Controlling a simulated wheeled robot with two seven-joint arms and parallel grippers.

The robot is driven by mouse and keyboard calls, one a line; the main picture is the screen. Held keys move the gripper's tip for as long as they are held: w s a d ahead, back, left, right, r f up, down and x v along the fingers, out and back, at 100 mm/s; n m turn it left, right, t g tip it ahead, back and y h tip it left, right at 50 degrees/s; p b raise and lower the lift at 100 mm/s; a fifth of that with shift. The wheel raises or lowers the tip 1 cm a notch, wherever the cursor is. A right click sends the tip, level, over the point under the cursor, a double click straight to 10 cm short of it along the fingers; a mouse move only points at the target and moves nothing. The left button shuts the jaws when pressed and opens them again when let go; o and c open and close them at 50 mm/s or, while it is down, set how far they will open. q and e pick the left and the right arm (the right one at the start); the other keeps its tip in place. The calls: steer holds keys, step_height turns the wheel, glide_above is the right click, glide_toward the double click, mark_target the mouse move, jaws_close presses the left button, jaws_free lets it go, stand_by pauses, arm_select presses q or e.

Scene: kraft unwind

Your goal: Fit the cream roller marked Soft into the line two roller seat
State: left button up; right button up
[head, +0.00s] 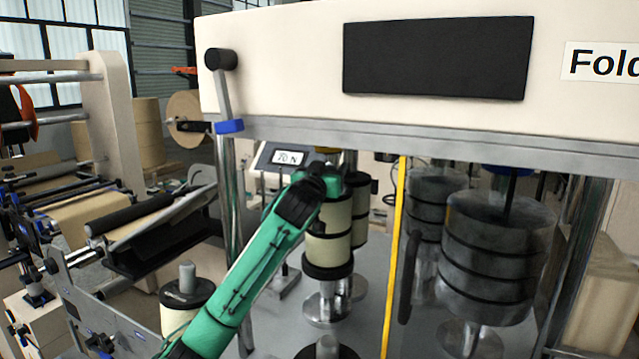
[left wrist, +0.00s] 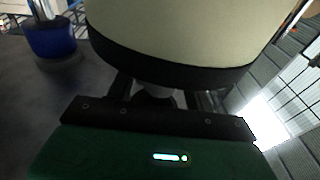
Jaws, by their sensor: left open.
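A cream roller with black bands (head: 328,250) stands upright on a round metal base in the middle of the head view. A second cream roller (head: 361,208) stands partly hidden behind it. A third cream roller (head: 174,317) with a grey post on top is at lower left, partly behind my arm. No Soft mark is readable on any. My left gripper (head: 332,182) is open at the top of the middle roller. In the left wrist view a cream roller (left wrist: 185,28) with a black end band fills the space before the jaws. I cannot tell whether they touch. I cannot identify the line two seat.
Dark grey stacked rollers (head: 500,255) stand at right, beyond a vertical yellow strip (head: 394,255). A lever with a blue collar (head: 229,126) hangs at left of the cream housing (head: 280,60). A small display (head: 288,158) reads 70 N. A round metal base (head: 327,348) is at the front.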

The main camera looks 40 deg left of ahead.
arm_select(q)
steer(key=b+v, duration=0.2)
steer(key=v, duration=0.8)
steer(key=shift+b, duration=0.4)
